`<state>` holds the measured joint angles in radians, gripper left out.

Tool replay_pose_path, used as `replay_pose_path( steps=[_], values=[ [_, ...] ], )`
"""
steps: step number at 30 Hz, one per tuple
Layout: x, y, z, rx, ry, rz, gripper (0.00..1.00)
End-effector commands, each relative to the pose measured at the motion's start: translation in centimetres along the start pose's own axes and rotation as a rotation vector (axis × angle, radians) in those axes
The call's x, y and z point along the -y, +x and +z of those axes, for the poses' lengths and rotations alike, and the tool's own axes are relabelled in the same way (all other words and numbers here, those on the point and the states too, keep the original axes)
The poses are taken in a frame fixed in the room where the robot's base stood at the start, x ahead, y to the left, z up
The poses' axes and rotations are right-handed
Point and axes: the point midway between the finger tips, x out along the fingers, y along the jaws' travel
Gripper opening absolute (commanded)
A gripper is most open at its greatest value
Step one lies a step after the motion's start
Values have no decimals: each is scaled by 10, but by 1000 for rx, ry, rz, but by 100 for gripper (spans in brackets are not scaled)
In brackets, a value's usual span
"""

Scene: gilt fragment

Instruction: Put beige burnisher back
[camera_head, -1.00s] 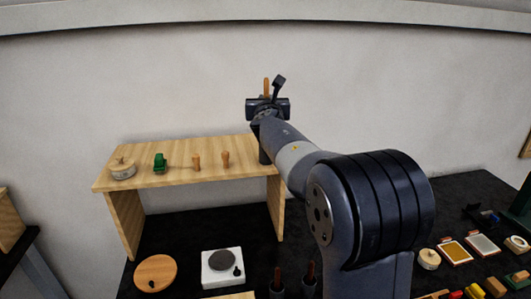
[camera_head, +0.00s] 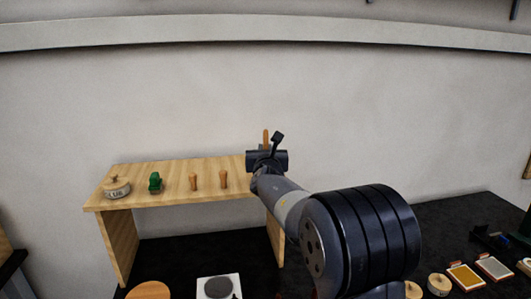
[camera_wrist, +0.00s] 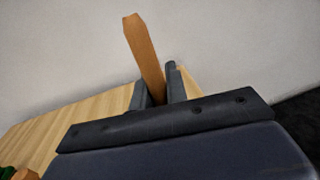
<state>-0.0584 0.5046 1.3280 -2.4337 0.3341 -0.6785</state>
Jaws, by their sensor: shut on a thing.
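My gripper (camera_wrist: 159,93) is shut on a brown-orange wooden handle, seemingly the burnisher (camera_wrist: 143,54), which sticks up between the fingers and leans left in the wrist view. The burnisher also shows in the head view (camera_head: 266,139) above my gripper (camera_head: 266,158). Its lower part is hidden by the gripper. In the head view my gripper is at the right end of the wooden shelf (camera_head: 150,201); I cannot tell whether the tool touches the shelf. Two small wooden-handled tools, a left one (camera_head: 194,181) and a right one (camera_head: 224,179), stand upright on the shelf.
A lidded round pot (camera_head: 116,188) and a green object (camera_head: 155,182) stand on the shelf's left half. Below are a round wooden board (camera_head: 149,291) and a white device (camera_head: 218,287). Several small items, including an orange-framed pad (camera_head: 465,276), lie on the dark table at right.

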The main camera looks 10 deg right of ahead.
Motion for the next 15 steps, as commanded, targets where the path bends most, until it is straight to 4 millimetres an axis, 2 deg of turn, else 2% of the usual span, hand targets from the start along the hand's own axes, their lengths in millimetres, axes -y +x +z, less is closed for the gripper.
replay_pose_path(
  steps=[9, 10, 15],
  values=[
    [0, 0, -3, 1, 0, 0, 0],
    [0, 0, -2, 1, 0, 0, 16],
    [0, 0, -1, 0, 0, 0, 30]
  ],
)
